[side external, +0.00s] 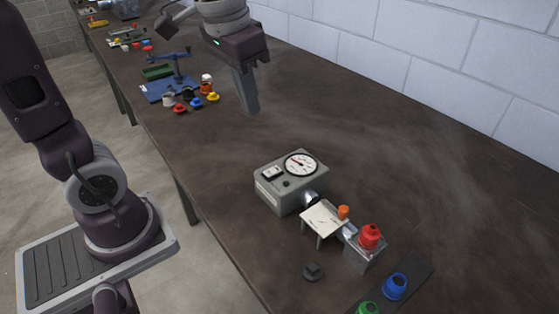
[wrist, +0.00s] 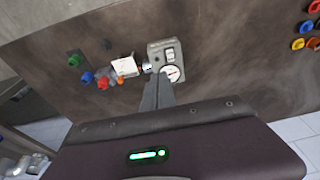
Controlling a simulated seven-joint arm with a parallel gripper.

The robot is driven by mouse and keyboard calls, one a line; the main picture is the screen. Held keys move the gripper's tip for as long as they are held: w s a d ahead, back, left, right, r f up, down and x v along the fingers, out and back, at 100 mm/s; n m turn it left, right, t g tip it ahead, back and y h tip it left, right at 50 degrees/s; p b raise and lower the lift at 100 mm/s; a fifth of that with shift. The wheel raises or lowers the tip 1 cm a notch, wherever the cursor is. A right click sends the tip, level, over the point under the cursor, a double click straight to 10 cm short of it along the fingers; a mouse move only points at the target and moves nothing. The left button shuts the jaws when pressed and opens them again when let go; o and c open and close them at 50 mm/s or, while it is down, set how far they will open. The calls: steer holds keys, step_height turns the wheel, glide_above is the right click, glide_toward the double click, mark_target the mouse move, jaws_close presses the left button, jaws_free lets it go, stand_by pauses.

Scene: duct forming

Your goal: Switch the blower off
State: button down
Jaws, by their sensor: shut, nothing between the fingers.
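The blower (side external: 288,201) is a grey box on the dark bench, with a round white dial (side external: 301,164) and a small white-framed switch (side external: 272,172) on top. Which way the switch is set is too small to tell. A short metal nozzle (side external: 310,197) sticks out of the box. My gripper (side external: 252,110) is shut and empty, pointing down above the bench, behind and apart from the blower. In the wrist view the blower (wrist: 154,55) lies beyond my shut fingertips (wrist: 158,78), with its switch (wrist: 170,56) and dial (wrist: 173,74) visible.
A small white stand (side external: 320,219) with an orange knob (side external: 343,212) sits by the nozzle. Beside it is a grey block with a red cap (side external: 370,236). A blue fixture (side external: 165,89) and coloured parts stand farther back.

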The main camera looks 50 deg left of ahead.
mark_target(277, 168)
steer(key=w+a+f+g, duration=0.2)
steer(key=w+f, duration=0.3)
steer(key=w, duration=0.3)
steer(key=shift+w+a+f, duration=0.15)
steer(key=shift+a+f, duration=0.25)
steer(key=shift+a, duration=0.35)
step_height(277, 168, down, 14)
steer(key=shift+f, duration=0.1)
